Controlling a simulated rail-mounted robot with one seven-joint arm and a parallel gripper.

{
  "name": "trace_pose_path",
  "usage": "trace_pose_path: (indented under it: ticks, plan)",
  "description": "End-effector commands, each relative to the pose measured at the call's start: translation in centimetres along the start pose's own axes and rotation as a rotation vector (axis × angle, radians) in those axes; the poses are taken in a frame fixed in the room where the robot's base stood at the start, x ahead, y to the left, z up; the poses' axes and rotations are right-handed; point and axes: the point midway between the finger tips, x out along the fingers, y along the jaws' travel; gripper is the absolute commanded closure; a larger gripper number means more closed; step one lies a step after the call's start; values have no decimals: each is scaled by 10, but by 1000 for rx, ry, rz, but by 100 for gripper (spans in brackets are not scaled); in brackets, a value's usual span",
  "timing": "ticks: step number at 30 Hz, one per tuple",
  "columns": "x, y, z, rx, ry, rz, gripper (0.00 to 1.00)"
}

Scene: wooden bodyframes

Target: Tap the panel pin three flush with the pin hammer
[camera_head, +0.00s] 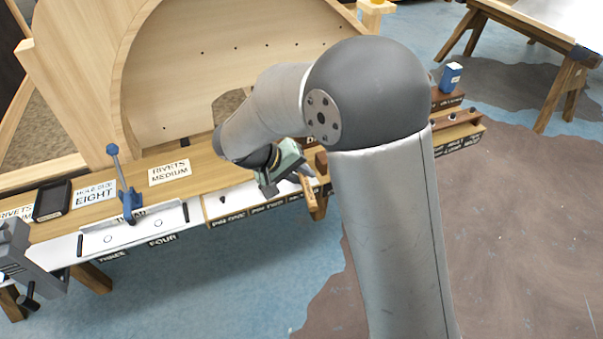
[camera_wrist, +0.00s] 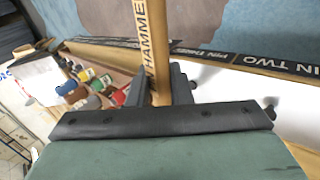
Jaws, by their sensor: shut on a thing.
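My gripper (camera_head: 296,172) is shut on the pin hammer (camera_head: 308,192), whose light wooden handle points down and forward above the pin strip. In the wrist view the handle (camera_wrist: 156,45), lettered HAMMER, stands between the two dark fingers (camera_wrist: 157,88). The hammer's head cannot be made out. The white pin strip (camera_head: 243,196) carries labels for pins one, two and three along its front edge. The PIN THREE label (camera_wrist: 236,53) shows right of the handle in the wrist view. A dark pin (camera_head: 222,199) stands near PIN ONE. Pin three itself is not clear behind my gripper.
A blue clamp-like tool (camera_head: 128,190) stands on the bench to the left, near the THREE and FOUR labels. A tall curved wooden frame (camera_head: 110,60) rises behind. Colored items fill a tray (camera_wrist: 95,85) left in the wrist view. A blue box (camera_head: 451,76) stands at right.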

Motion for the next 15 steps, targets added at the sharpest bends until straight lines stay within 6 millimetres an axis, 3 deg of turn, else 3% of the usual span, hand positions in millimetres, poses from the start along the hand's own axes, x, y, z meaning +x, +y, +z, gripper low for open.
trace_pose_path:
  ticks: [1, 4, 15]
  plan:
    - [18, -17, 2, -1, 1, 1, 100]
    - [30, -28, 3, -1, 1, 0, 100]
    - [7, -7, 0, 1, 3, 0, 100]
